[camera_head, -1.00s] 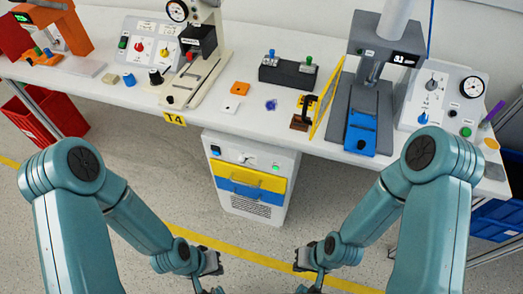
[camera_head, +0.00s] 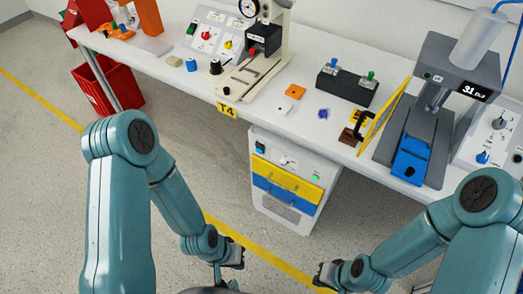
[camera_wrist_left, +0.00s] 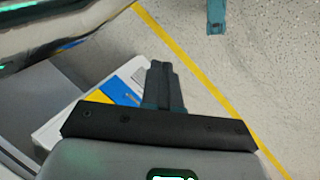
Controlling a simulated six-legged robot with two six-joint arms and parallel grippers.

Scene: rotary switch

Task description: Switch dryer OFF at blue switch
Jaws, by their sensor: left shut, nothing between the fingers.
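A white control panel (camera_head: 500,125) at the right edge of the head view carries a blue rotary knob (camera_head: 483,157) and a grey one above it. A white cabinet (camera_head: 258,207) under the table has yellow and blue drawer fronts and a small dark blue switch (camera_head: 260,148). No readable label tells which is the dryer. My left gripper (camera_head: 218,278) is low over the floor, in front of the cabinet and apart from it. Its shut, empty fingers (camera_wrist_left: 163,85) show in the left wrist view. My right gripper (camera_head: 322,280) is low in front; its jaws are unclear.
The white table (camera_head: 130,50) holds a press with a blue pad (camera_head: 410,160), a yellow frame (camera_head: 385,115), a black two-knob box (camera_head: 345,85) and a dial stand (camera_head: 255,70). A red crate (camera_head: 110,85) stands at the left. The floor before the table is clear.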

